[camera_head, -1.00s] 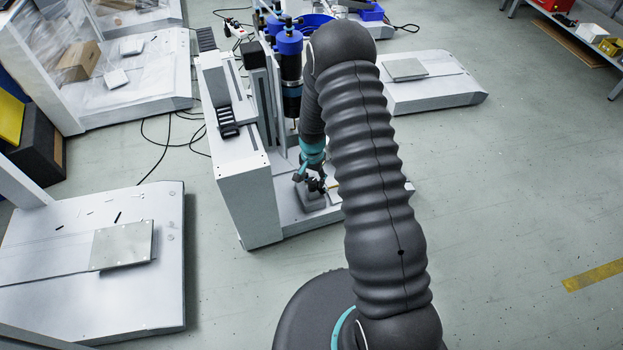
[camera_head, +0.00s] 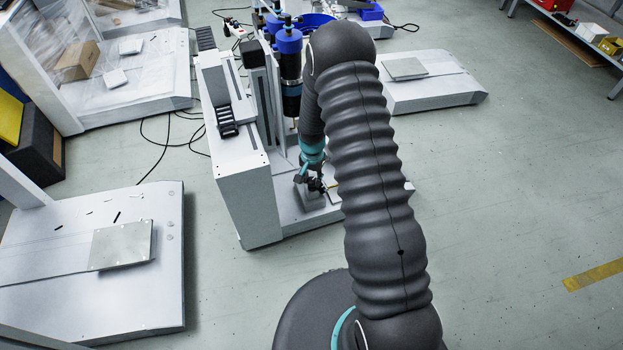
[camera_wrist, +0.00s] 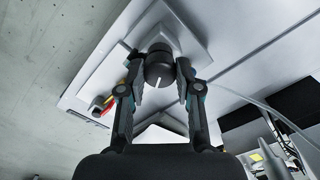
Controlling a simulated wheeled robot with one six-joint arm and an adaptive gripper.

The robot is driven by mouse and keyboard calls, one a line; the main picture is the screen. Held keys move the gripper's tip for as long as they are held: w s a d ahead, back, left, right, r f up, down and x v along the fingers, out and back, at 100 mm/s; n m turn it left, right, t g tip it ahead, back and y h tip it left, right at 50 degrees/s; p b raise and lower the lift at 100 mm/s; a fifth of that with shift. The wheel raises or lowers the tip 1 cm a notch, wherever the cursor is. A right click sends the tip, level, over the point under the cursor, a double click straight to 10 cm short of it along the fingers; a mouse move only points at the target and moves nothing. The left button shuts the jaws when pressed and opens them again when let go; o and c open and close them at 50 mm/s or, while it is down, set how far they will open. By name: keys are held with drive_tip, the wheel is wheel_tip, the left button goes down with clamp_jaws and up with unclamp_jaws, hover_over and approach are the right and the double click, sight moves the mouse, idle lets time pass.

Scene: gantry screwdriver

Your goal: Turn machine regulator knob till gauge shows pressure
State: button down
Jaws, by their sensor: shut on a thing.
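The regulator knob (camera_wrist: 159,68) is a round black knob with a white line on its face, in the wrist view. My gripper (camera_wrist: 158,80) is shut on it, one finger on each side. The white line points almost straight down in that view, tilted slightly left. No gauge face can be read in either view.
A blue and black screwdriver unit (camera_head: 290,70) hangs above my gripper. A low white platform (camera_head: 100,310) stands left. Open floor (camera_head: 520,190) lies right.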

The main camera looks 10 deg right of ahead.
sight(312, 180)
drive_tip(key=n+b, duration=0.2)
drive_tip(key=n, duration=0.1)
drive_tip(key=shift+f, duration=0.1)
drive_tip(key=shift+n+b, duration=0.9)
drive_tip(key=shift+n, duration=1.2)
drive_tip(key=c, duration=0.8)
unclamp_jaws()
drive_tip(key=shift+r, duration=0.25)
wheel_tip(312, 180, up, 12)
drive_tip(key=shift+f, duration=0.1)
